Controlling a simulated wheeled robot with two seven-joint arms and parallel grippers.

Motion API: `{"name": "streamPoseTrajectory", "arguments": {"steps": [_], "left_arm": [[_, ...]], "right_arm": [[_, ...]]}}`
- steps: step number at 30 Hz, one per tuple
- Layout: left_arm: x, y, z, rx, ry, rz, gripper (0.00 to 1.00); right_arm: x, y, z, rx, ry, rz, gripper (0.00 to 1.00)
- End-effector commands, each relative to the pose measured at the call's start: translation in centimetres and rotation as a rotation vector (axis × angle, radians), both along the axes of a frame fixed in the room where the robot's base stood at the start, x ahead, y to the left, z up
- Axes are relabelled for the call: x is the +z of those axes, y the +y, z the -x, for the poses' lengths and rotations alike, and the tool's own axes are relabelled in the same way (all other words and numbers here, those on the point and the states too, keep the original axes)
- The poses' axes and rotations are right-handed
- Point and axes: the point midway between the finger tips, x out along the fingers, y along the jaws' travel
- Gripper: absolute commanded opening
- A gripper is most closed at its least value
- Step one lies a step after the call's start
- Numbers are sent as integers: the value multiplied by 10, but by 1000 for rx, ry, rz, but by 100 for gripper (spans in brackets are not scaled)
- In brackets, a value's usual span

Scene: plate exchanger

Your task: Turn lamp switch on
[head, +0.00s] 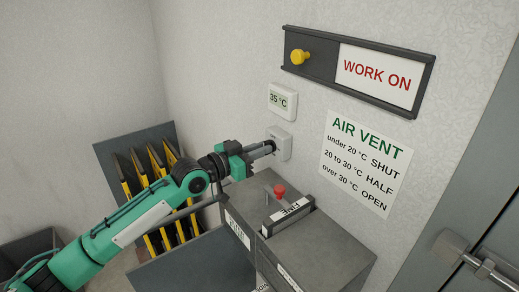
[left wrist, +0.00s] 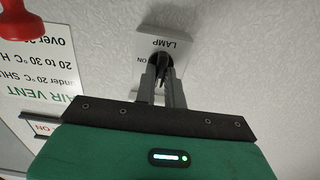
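The lamp switch (head: 285,137) is a small white plate on the back wall, under the temperature display. In the left wrist view the plate (left wrist: 178,46) shows upside down, with the words LAMP and ON and a dark round middle. My left gripper (head: 272,147) points at the switch from the left. In the left wrist view its narrow fingers (left wrist: 161,82) are close together at the dark middle of the switch and partly cover it. I cannot tell whether they touch or grip the switch's lever. My right gripper is not in view.
A grey box (head: 330,250) with a red knob (head: 279,190) stands just below the switch. A WORK ON slide sign (head: 375,75), a 35 °C display (head: 282,100) and an AIR VENT notice (head: 365,160) are on the wall. A rack of yellow-edged plates (head: 150,165) stands left.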

Motion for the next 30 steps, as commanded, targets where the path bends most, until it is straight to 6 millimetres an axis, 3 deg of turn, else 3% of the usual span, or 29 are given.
{"name": "streamPoseTrajectory", "arguments": {"steps": [7, 13, 21, 30], "left_arm": [[-1, 0, 0, 0, -19, -14, 0], [-4, 0, 0, 0, -88, -64, 0], [-5, 0, 1, 1, -270, -195, 0], [-2, -1, 2, 0, -500, -363, 0]], "right_arm": [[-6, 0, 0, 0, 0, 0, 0], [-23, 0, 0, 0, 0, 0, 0], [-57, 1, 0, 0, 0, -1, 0], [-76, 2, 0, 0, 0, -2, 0]]}}
